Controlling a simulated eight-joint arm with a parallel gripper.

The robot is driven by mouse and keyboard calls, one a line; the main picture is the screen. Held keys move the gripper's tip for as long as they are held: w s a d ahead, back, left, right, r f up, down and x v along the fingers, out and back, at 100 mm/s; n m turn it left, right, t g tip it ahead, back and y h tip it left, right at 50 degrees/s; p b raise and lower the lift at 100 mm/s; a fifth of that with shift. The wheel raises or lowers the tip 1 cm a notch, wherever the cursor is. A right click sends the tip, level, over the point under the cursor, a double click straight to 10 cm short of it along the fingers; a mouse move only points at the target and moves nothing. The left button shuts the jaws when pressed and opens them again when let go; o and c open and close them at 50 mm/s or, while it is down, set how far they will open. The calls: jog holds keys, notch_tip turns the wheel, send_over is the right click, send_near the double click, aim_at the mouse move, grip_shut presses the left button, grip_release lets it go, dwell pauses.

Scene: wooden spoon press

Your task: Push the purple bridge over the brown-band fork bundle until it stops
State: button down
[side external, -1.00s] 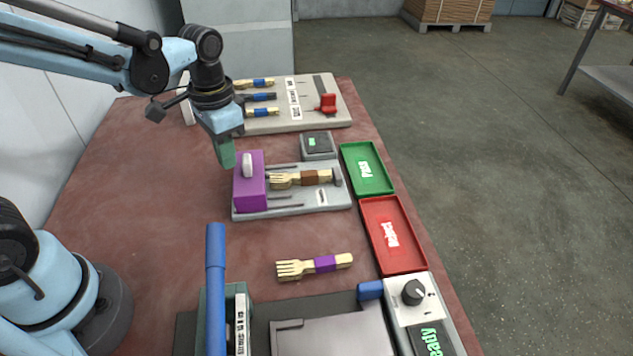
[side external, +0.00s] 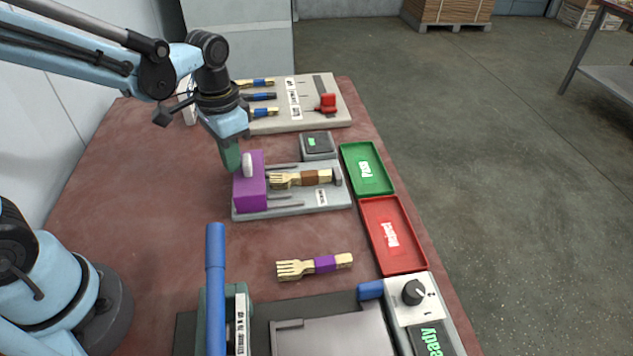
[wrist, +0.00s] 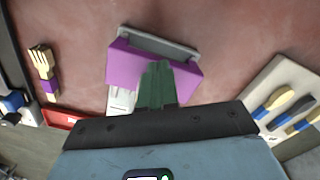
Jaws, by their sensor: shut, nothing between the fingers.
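The brown-band fork bundle (side external: 312,178) lies on the plate, tines toward the bridge, handle end at a dark grey stop (side external: 337,176). I cannot tell whether the tine tips are under the bridge. My gripper (side external: 231,166) is shut and empty, its green fingers at the bridge's far left side. In the wrist view the fingers (wrist: 157,78) overlap the bridge; contact is unclear.
Thin rails run along the plate. A purple-band fork bundle (side external: 318,266) lies in front. A blue lever (side external: 215,285) stands at the near side. The table's left is clear.

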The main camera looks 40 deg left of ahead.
aim_at(250, 158)
jog(key=shift+w+d, duration=1.65)
dwell(0.4)
jog(key=shift+s+a, duration=0.1)
dwell(0.4)
jog(key=shift+s+a, duration=0.35)
jog(key=shift+r, duration=3.5)
jog(key=s+a+n+t, duration=0.3)
jog(key=s+t, duration=0.4)
jog(key=shift+f, duration=0.2)
